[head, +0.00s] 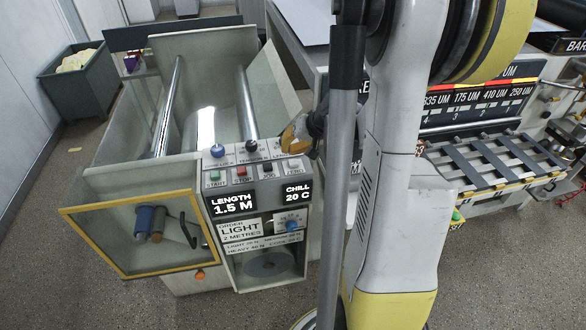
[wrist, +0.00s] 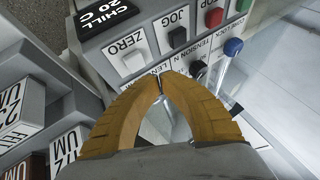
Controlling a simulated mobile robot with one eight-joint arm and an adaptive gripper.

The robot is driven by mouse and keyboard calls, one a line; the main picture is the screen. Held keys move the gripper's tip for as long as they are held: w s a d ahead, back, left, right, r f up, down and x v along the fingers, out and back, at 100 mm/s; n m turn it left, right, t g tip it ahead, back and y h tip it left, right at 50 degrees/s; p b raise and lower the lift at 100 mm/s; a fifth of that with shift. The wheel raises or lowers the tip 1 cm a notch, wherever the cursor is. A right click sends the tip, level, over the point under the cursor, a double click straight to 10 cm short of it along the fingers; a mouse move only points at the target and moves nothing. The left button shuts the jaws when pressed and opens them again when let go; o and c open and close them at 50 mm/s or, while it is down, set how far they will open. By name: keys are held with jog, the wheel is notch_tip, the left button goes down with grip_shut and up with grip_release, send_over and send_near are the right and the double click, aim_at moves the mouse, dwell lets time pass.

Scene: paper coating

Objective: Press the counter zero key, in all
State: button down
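In the wrist view the tips are beside the zero key, toward the panel's lettered upper edge. In the head view my gripper (head: 288,137) is over the panel's upper right. Whether the tips touch the panel cannot be told.
A black JOG key (wrist: 178,37) is beside the zero key, then a red STOP key (head: 240,171) and green START key (head: 215,176). Blue (head: 217,150) and black (head: 251,145) knobs stand along the upper edge. The length display (head: 233,204) reads 1.5 M.

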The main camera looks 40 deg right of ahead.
aim_at(290, 160)
jog(key=shift+f+b, duration=0.35)
jog(key=shift+f, duration=0.4)
dwell(0.8)
jog(key=shift+f+b, duration=0.45)
jog(key=shift+f+b, duration=0.45)
dwell(0.5)
jog(key=shift+r, duration=0.1)
jog(key=shift+r+p, duration=0.65)
jog(key=shift+r, duration=0.15)
jog(key=shift+r+p, duration=1.95)
jog(key=shift+r, duration=0.6)
